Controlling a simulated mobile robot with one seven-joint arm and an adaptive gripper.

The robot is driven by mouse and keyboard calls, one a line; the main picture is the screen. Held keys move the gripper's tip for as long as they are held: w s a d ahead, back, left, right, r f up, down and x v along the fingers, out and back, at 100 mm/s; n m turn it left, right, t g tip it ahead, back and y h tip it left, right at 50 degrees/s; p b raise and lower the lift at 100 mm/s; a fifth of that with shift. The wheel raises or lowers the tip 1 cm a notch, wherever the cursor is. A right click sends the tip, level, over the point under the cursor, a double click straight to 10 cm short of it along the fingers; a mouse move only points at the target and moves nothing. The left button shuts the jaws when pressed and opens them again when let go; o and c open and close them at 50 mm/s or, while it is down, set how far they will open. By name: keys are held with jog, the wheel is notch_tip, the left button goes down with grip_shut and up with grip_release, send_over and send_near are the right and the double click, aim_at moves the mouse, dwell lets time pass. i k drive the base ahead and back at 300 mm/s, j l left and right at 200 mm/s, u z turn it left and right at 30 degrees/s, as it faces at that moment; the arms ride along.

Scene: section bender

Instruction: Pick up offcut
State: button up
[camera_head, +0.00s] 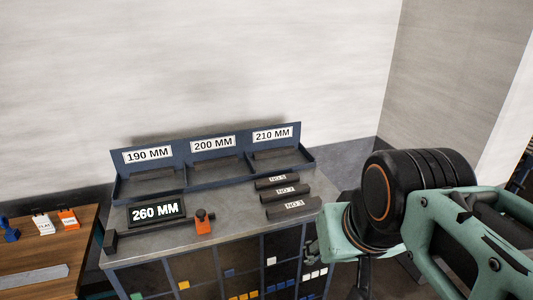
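Three dark bar pieces that look like offcuts lie side by side at the right of the grey bench top. The far piece (261,184), the middle piece (273,195) and the near piece (312,207) each carry a small white number label, hard to read at this size. All lie apart from my arm. My mint and black arm fills the right side. Dark parts that may be my gripper (362,278) show below it, right of the bench. They are mostly hidden, so I cannot tell whether the fingers are open or hold anything.
A blue rack (119,191) with bays labelled 190, 200 and 210 MM stands along the bench's back; dark pieces lie in them. A 260 MM display (156,211) and a dark bar with an orange stop (203,224) are at left. A wooden table (75,239) adjoins.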

aim_at(298, 191)
jog(key=i+l+u, duration=0.1)
jog(key=i+l, duration=0.15)
jog(key=i+l+u, duration=0.15)
jog(key=l, duration=0.2)
jog(key=i+l+u, duration=0.1)
jog(key=i+l, duration=0.15)
jog(key=i+l+u, duration=0.1)
jog(key=l, duration=0.35)
jog(key=i+l+u, duration=0.1)
jog(key=i+l, duration=0.15)
jog(key=l, duration=0.15)
